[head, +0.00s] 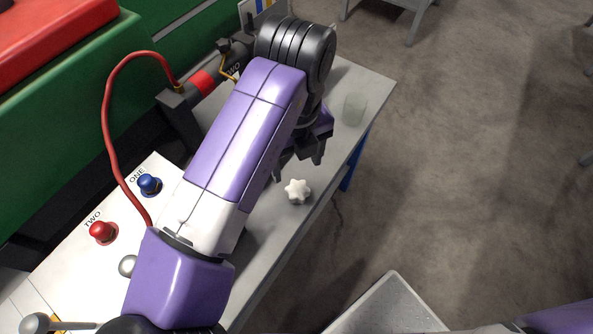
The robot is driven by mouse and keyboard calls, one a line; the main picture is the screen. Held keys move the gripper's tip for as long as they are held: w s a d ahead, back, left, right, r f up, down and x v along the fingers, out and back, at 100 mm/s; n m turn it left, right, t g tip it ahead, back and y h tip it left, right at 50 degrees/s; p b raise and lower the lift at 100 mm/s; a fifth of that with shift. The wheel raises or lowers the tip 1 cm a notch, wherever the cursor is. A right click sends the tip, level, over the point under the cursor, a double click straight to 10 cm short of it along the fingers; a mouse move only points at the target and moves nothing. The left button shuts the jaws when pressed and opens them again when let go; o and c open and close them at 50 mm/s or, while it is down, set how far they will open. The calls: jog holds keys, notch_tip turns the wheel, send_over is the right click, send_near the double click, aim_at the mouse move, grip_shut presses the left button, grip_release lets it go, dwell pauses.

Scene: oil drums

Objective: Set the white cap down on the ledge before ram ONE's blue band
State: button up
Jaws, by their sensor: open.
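The white cap (298,191), a star-shaped knob, lies on the grey ledge (270,238) near its front edge. My gripper (299,166) is open and empty, with its fingers pointing down just behind the cap in the picture. The fingertips look apart from the cap; their height over the ledge is hard to tell. Ram ONE and its blue band are not visible; my purple arm covers much of the middle of the scene. A ram marked TWO with a red band (202,82) shows left of my arm.
A white panel carries a blue knob (149,184) marked ONE and a red knob (102,232) marked TWO. A red hose (106,110) arches up behind. Open floor lies to the right.

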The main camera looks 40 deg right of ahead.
jog(key=shift+r, duration=2.25)
